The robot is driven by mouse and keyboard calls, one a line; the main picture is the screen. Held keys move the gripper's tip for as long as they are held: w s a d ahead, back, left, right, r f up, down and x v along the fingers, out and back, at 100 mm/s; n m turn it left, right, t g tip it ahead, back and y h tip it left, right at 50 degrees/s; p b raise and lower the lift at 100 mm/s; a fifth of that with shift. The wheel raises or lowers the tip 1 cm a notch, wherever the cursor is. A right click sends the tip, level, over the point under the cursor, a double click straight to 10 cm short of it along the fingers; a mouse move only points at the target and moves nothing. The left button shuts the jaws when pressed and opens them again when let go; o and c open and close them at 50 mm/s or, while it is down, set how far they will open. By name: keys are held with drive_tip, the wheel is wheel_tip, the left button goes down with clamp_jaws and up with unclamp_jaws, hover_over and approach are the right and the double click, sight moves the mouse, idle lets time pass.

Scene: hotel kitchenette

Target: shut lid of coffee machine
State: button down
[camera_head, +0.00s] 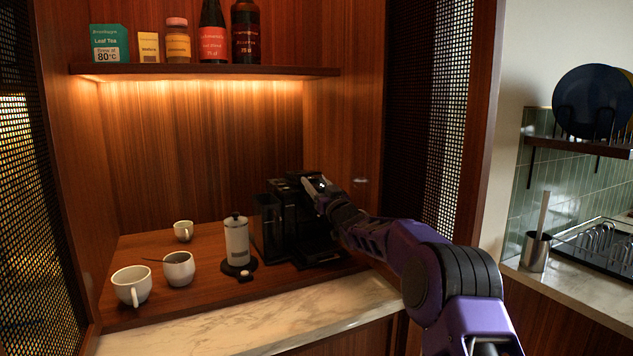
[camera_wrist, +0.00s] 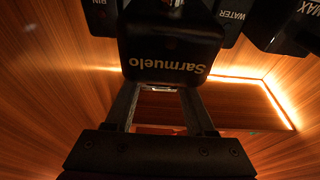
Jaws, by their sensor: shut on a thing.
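The black coffee machine (camera_head: 296,225) stands at the right of the wooden niche, partly hidden by my arm. In the wrist view, its black front part (camera_wrist: 172,45) bears the upside-down word "Sarmuelo". My gripper (camera_head: 318,187) is at the top of the machine. In the wrist view, my gripper (camera_wrist: 160,92) has its fingers spread at the lettered part, with their tips meeting its edge. It is shut on a part of the machine, seemingly the lid. The exact contact is hidden, and I cannot tell how far the lid is tilted.
A French press (camera_head: 237,241) stands just left of the machine. Several white cups, including one with a spoon (camera_head: 178,268), stand further left. A shelf (camera_head: 205,70) with bottles and boxes hangs above. The niche's right wall is close to my arm. The marble front edge (camera_head: 250,326) is clear.

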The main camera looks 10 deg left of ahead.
drive_tip(key=shift+a+f, duration=0.1)
drive_tip(key=shift+f, duration=0.5)
drive_tip(key=shift+c, duration=2.3)
unclamp_jaws()
drive_tip(key=shift+o, duration=1.1)
drive_tip(key=shift+r, duration=0.1)
drive_tip(key=shift+a+r, duration=0.1)
drive_tip(key=shift+r, duration=0.05)
drive_tip(key=shift+s+d+f, duration=0.2)
drive_tip(key=shift+s, duration=0.15)
drive_tip(key=v, duration=1.6)
drive_tip(key=shift+d+b, duration=0.45)
drive_tip(key=shift+d, duration=0.05)
drive_tip(key=shift+s+r, duration=0.1)
drive_tip(key=shift+r, duration=0.1)
